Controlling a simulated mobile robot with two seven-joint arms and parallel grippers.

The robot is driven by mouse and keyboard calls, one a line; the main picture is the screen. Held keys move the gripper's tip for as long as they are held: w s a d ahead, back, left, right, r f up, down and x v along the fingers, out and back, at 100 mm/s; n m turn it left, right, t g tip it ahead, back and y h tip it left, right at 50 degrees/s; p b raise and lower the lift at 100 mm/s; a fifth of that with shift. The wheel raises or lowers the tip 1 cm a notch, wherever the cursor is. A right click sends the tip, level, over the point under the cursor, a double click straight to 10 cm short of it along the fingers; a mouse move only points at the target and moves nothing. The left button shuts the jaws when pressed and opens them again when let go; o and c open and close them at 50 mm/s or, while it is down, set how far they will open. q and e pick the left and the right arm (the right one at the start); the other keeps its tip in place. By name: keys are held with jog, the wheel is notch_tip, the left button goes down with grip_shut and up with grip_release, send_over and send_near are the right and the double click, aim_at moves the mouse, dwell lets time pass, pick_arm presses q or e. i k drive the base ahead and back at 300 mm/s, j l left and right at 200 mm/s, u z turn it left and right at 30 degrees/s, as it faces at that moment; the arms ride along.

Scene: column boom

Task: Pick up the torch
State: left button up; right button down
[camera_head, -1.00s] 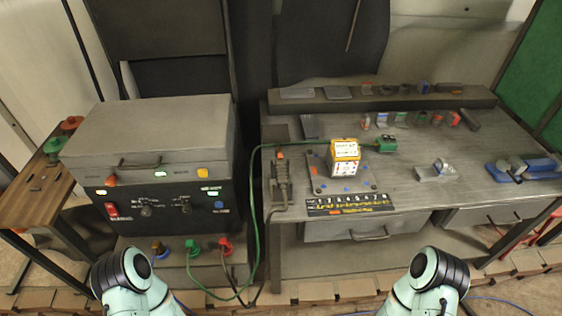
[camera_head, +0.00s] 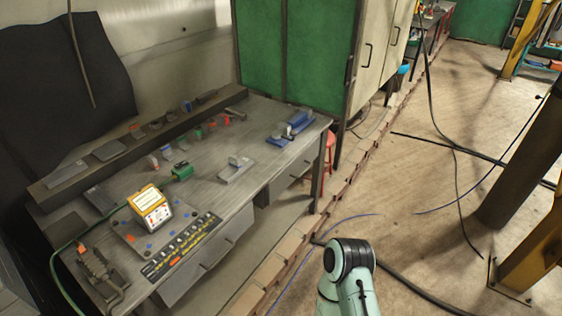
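A dark, ridged tool with an orange-red spot, which may be the torch (camera_head: 102,278), lies on the near left end of the grey workbench (camera_head: 213,187) in the head view. Its shape is hard to make out. Neither gripper shows. One of my pale green arm links with a black joint is at the bottom centre, right of the bench and apart from it.
A blue vise-like tool (camera_head: 290,128) is at the bench's far end. A red stool (camera_head: 328,155) stands by the green cabinet (camera_head: 290,55). Cables cross the open floor (camera_head: 440,170).

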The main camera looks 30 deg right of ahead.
aim_at(97, 269)
jog(key=z, duration=0.6)
jog(key=k+j+u, duration=0.1)
jog(key=j+u, duration=0.15)
jog(key=u, duration=0.25)
jog(key=j+u, duration=0.3)
jog(key=u, duration=0.2)
jog(key=k+l+u, duration=0.15)
jog(key=l+u, duration=0.15)
jog(key=l, duration=0.1)
